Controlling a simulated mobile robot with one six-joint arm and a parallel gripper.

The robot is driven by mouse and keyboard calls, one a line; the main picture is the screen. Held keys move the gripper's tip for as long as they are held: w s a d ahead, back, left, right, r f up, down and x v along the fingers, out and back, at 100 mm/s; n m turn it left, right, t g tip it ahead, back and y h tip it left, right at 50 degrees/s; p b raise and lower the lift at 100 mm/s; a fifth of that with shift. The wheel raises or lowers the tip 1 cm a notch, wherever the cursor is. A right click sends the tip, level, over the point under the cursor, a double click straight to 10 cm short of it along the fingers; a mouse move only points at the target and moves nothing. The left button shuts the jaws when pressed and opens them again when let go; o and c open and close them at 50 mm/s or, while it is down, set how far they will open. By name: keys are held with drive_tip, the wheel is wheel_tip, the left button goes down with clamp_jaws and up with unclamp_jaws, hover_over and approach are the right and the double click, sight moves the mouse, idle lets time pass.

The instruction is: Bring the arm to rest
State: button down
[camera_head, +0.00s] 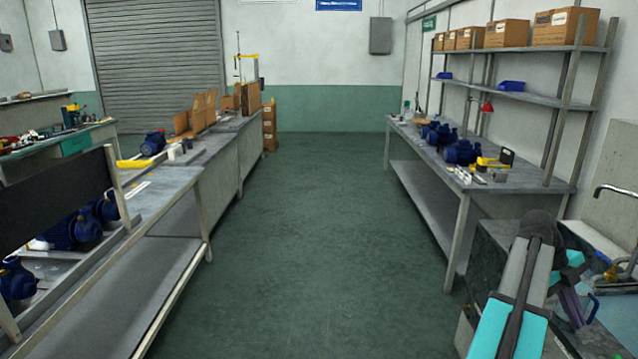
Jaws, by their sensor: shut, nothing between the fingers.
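My arm (515,300) shows at the lower right, with grey and teal links folded close to my body. It is over or in front of the sink counter at the right edge; the exact gap cannot be told. More teal and dark parts show just behind the upper link. I cannot make out the fingers of my gripper in this view.
A right workbench (440,180) holds blue pumps (461,152) beneath a shelf rack with cardboard boxes (565,26). A faucet (612,192) rises at the right edge near my arm. Left benches (165,190) carry more pumps and cartons. The green floor aisle (310,220) is clear.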

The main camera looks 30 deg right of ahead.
drive_tip(key=w+a+f+n, duration=0.2)
drive_tip(key=w+a+f, duration=0.4)
drive_tip(key=w, duration=0.4)
drive_tip(key=w+a+f+n, duration=0.3)
drive_tip(key=w+a+f, duration=0.1)
drive_tip(key=w+f, duration=0.5)
drive_tip(key=w+a+f+n, duration=0.3)
drive_tip(key=w+a+f, duration=0.3)
drive_tip(key=a+f, duration=0.3)
drive_tip(key=w+a+f+n, duration=0.3)
drive_tip(key=w+a+f, duration=0.3)
drive_tip(key=a, duration=0.4)
drive_tip(key=s+a+f+n, duration=0.2)
drive_tip(key=a+f+n, duration=0.4)
drive_tip(key=a, duration=0.5)
drive_tip(key=s+a+f+n, duration=0.2)
drive_tip(key=a+f+n, duration=0.1)
drive_tip(key=a+f, duration=0.65)
drive_tip(key=s+a+f+n+y, duration=0.1)
drive_tip(key=s+a+f+n, duration=0.3)
drive_tip(key=a+n, duration=0.4)
drive_tip(key=s+a+f+n+y, duration=0.1)
drive_tip(key=s+a+f+n, duration=0.3)
drive_tip(key=a+n, duration=0.5)
drive_tip(key=s+n, duration=0.2)
drive_tip(key=n, duration=0.1)
drive_tip(key=shift+s+a+f+t+y, duration=0.2)
drive_tip(key=shift+s+f+t+y, duration=0.1)
drive_tip(key=shift+f+t, duration=0.1)
